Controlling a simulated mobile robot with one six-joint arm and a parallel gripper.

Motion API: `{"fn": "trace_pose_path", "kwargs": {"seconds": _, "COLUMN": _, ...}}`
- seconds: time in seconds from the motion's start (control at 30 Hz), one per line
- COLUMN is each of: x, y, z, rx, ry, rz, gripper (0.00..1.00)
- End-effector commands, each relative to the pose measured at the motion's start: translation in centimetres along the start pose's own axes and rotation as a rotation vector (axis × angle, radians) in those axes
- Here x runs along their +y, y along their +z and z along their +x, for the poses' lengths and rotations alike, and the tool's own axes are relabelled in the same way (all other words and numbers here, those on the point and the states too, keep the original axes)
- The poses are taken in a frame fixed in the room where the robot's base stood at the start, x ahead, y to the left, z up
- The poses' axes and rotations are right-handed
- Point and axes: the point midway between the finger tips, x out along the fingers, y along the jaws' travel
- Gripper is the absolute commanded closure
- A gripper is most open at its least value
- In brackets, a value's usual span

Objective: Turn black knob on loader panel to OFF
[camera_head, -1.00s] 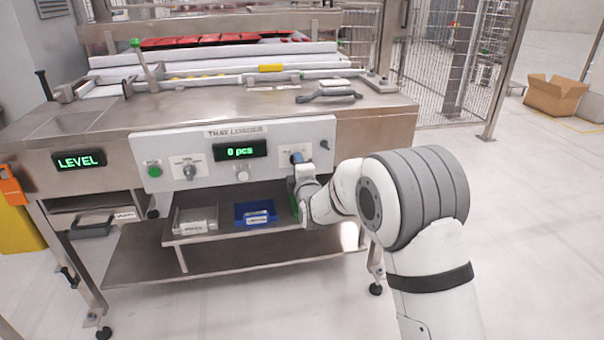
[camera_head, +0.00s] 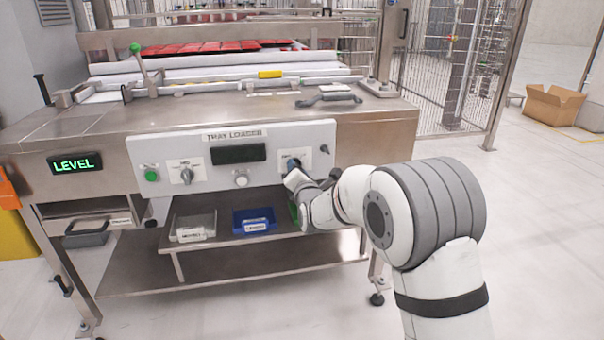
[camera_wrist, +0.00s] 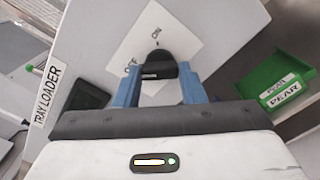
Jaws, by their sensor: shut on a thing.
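The black knob (camera_wrist: 158,64) sits on a white label plate (camera_wrist: 150,38) on the loader panel (camera_wrist: 210,28) in the wrist view. In the head view my gripper (camera_head: 292,168) is at the right part of the loader panel (camera_head: 222,184) and mostly hides the knob. The panel's display (camera_head: 238,153) is dark.
A green button (camera_head: 152,175), a selector knob (camera_head: 187,175) and a white button (camera_head: 241,180) are left of my gripper. A shelf below holds a grey bin (camera_head: 194,228), a blue bin (camera_head: 254,221) and a green bin (camera_wrist: 284,76). The LEVEL display (camera_head: 75,164) is lit.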

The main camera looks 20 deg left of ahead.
Motion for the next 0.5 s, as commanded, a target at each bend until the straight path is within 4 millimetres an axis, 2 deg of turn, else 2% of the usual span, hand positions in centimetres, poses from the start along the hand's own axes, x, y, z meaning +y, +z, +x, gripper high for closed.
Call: {"fn": "trace_pose_path", "kwargs": {"seconds": 0.5, "x": 0.42, "y": 0.14, "z": 0.16, "rx": -0.004, "ry": 0.009, "rz": -0.042, "gripper": 0.86}}
